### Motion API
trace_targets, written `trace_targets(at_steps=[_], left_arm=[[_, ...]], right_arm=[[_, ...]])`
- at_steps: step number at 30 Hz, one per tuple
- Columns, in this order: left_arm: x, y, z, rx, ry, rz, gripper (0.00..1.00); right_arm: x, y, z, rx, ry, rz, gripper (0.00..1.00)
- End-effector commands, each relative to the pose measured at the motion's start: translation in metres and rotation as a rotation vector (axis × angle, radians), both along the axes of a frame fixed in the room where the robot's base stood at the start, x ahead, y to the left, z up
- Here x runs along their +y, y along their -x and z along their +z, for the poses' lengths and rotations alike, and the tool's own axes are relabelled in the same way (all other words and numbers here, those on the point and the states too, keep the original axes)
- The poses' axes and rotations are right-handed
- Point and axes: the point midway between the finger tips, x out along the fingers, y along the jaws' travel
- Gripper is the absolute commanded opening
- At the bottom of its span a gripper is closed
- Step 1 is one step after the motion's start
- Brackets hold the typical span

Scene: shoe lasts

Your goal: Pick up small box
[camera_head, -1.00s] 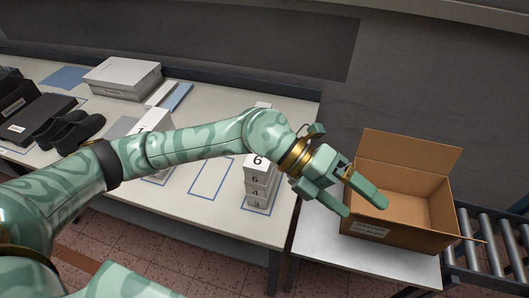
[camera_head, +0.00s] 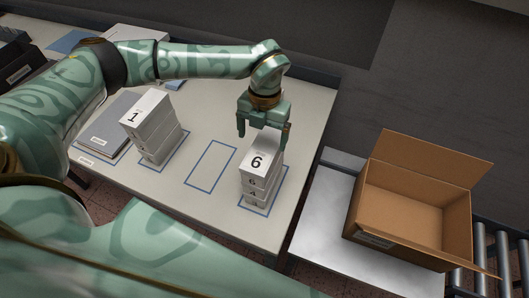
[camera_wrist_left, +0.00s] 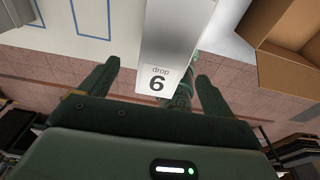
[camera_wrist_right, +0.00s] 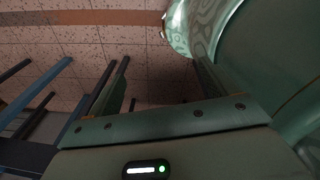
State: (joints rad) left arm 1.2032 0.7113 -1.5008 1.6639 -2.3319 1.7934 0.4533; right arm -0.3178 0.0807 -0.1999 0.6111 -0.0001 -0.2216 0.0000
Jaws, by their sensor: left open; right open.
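A stack of small white boxes (camera_head: 258,176) stands at the right of the table, inside a blue outline, with a large 6 on the top one. My left gripper (camera_head: 263,135) is open at the top box's far side, pointing down. In the left wrist view the top box (camera_wrist_left: 165,50), marked "drop 6", lies between the spread fingers of my left gripper (camera_wrist_left: 160,88), with room on both sides. My right gripper (camera_wrist_right: 160,85) is open and empty in the right wrist view, over the floor. It is not seen in the head view.
Another white box stack (camera_head: 152,126), marked 1, stands left of an empty blue outline (camera_head: 211,164). An open cardboard box (camera_head: 415,205) sits on a lower side table (camera_head: 322,215) at right, by a roller conveyor (camera_head: 484,245).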

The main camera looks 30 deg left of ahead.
Motion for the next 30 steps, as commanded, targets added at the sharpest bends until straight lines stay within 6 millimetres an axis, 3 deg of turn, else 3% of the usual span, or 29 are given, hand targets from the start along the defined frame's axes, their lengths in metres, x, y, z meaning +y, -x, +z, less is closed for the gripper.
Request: trace_targets(at_steps=[3,9,16,25,26,30], left_arm=[[0.000,0.002,-0.018,0.001,0.001,-0.001,0.89],[-0.002,0.003,-0.035,0.001,0.001,-0.002,0.89],[-0.005,0.002,-0.071,0.001,0.002,-0.001,0.89],[-0.005,0.003,-0.079,-0.001,0.003,-0.002,0.89],[-0.005,0.003,-0.079,-0.001,0.003,-0.002,0.84],[-0.005,0.003,-0.079,-0.001,0.003,-0.002,0.45]], right_arm=[[0.000,-0.007,0.001,-0.010,0.000,0.000,0.85],[0.002,-0.027,0.003,-0.041,-0.003,-0.001,0.85],[0.001,-0.021,0.006,-0.034,-0.003,-0.001,0.85],[0.001,-0.018,0.006,-0.029,-0.002,-0.001,0.85],[0.001,-0.018,0.006,-0.029,-0.002,-0.001,0.85],[0.001,-0.018,0.006,-0.028,-0.003,-0.001,0.85]])
